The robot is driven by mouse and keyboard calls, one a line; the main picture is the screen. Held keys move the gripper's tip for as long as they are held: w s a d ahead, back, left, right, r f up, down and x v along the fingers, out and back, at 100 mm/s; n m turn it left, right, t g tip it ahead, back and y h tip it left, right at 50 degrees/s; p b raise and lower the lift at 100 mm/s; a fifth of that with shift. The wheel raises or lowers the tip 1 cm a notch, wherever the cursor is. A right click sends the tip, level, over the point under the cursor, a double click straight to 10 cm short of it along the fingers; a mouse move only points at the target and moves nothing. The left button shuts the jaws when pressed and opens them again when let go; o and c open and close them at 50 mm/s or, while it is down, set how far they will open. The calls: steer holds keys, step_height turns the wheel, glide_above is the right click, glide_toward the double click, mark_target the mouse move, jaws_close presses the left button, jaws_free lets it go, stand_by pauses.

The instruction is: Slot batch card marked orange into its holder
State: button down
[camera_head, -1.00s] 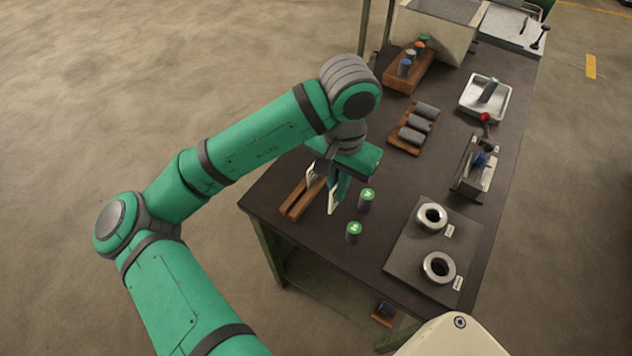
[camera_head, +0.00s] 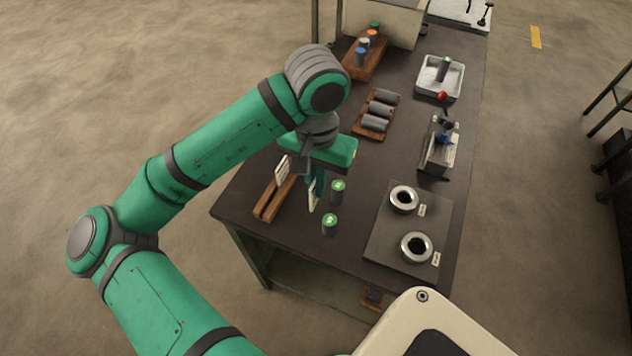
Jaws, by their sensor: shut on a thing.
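My gripper (camera_head: 317,190) points down over the near left part of the dark table and is shut on a thin pale card (camera_head: 312,196). The card hangs upright beside the wooden slotted holder (camera_head: 268,203), to its right and apart from it in the picture. Another pale card with lines on it (camera_head: 282,169) stands upright at the holder's far end; whether it sits in the slot is hard to see. No orange mark shows on either card from here. My gripper's palm hides part of the held card's top.
Two green-topped cylinders (camera_head: 330,224) stand just right of the held card. A dark plate (camera_head: 385,240) with two metal rings lies further right. Behind are a wooden rack with grey cylinders (camera_head: 376,110), a white tray (camera_head: 423,88) and a vise-like fixture (camera_head: 441,145).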

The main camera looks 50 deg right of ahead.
steer(key=shift+r, duration=0.15)
steer(key=shift+r, duration=2.35)
